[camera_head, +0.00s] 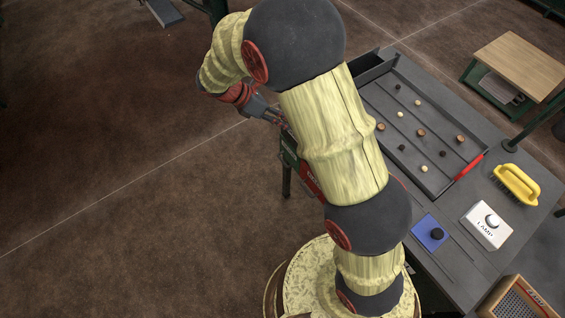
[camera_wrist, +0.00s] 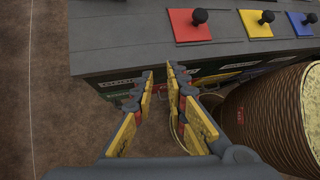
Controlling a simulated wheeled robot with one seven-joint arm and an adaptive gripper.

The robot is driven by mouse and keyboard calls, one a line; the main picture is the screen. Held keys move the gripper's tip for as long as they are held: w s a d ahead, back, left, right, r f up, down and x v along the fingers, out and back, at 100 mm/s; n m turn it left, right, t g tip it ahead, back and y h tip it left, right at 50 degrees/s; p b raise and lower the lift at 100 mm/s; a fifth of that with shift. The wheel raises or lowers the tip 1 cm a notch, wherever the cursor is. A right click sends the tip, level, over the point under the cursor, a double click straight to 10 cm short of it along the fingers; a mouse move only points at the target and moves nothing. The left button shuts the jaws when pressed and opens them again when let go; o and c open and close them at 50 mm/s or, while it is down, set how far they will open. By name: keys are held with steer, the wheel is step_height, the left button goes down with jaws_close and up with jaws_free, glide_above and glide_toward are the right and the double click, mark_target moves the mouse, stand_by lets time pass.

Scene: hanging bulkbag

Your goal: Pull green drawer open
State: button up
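The green drawer front (camera_wrist: 122,83) shows in the wrist view at the left end of the bench's front face, close to the bench's upper edge. In the head view a green piece of the bench side (camera_head: 289,151) shows beside my arm, mostly covered by it. My gripper (camera_wrist: 160,74) is open and empty, with a gap between its yellow-padded fingers. Its tips point at the bench front, just right of the green drawer front. I cannot tell whether they touch anything. In the head view my gripper (camera_head: 277,118) is partly hidden by my arm.
Red (camera_wrist: 190,25), yellow (camera_wrist: 255,23) and blue (camera_wrist: 304,24) plates with black knobs sit on the bench top. A tray (camera_head: 437,178) of small pieces, a yellow brush (camera_head: 517,184) and a lamp switch box (camera_head: 486,225) stand there too.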

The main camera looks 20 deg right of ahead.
steer(key=w+a+f+n+t+h+b, duration=0.15)
steer(key=f+n, duration=0.35)
steer(key=f, duration=0.5)
steer(key=w+a+f+n+h, duration=0.25)
steer(key=f+n, duration=0.25)
steer(key=f, duration=0.4)
steer(key=n+t+h+b, duration=0.2)
steer(key=n+t, duration=0.2)
steer(key=n, duration=0.5)
glide_toward(282, 161)
steer(key=d+f, duration=0.2)
steer(key=d, duration=0.1)
steer(key=shift+w+r+b+x, duration=0.1)
steer(key=shift+w+r+x, duration=0.05)
steer(key=shift+x, duration=1.05)
steer(key=shift+w+r+b+x, duration=0.1)
steer(key=shift+w+r+x, duration=0.1)
steer(key=shift+x, duration=1)
steer(key=shift+w+r+b+x, duration=0.1)
steer(key=shift+w+x, duration=0.05)
steer(key=shift+x, duration=1.05)
jaws_close()
steer(key=shift+a, duration=0.1)
